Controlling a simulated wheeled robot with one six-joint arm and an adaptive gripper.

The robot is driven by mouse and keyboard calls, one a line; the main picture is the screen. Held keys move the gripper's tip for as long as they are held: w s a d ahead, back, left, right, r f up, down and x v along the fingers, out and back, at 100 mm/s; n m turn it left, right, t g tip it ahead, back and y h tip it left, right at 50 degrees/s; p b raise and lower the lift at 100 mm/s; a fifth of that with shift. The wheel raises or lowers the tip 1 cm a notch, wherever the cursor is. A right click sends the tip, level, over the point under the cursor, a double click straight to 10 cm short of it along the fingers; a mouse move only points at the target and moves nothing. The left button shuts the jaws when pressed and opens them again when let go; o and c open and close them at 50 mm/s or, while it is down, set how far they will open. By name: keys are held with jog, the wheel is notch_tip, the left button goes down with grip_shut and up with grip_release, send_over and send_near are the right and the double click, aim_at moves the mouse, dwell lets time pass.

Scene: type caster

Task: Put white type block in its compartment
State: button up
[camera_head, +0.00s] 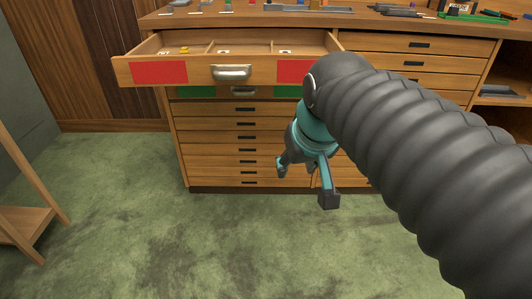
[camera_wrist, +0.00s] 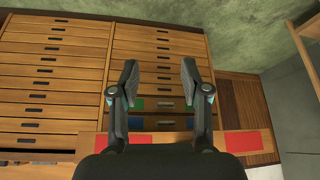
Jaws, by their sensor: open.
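A wooden drawer (camera_head: 205,73) with red panels and a metal handle (camera_head: 231,72) stands pulled out at the upper left of the head view. It is split into compartments by thin dividers. A small yellow piece (camera_head: 184,50) lies in the left compartment. Small whitish marks or pieces show in the middle compartment (camera_head: 224,51) and the right one (camera_head: 286,52); I cannot tell which, if any, is the white type block. My gripper (camera_head: 304,181) is open and empty, in front of the closed lower drawers and below the open drawer. Its spread fingers show in the wrist view (camera_wrist: 160,78).
The cabinet top (camera_head: 250,19) carries several small coloured pieces, grey trays or bars (camera_head: 308,6) and a green mat (camera_head: 470,15), partly cropped. Closed drawers (camera_head: 245,138) fill the front. A wooden stand (camera_head: 25,225) is at left. The green floor (camera_head: 170,240) is clear.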

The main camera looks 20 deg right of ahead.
jog(key=s+a+f, duration=0.1)
jog(key=s+f, duration=0.5)
jog(key=f, duration=0.1)
jog(key=shift+a+f+n, duration=0.3)
jog(key=shift+a+f, duration=0.05)
jog(key=shift+f, duration=0.05)
dwell(0.6)
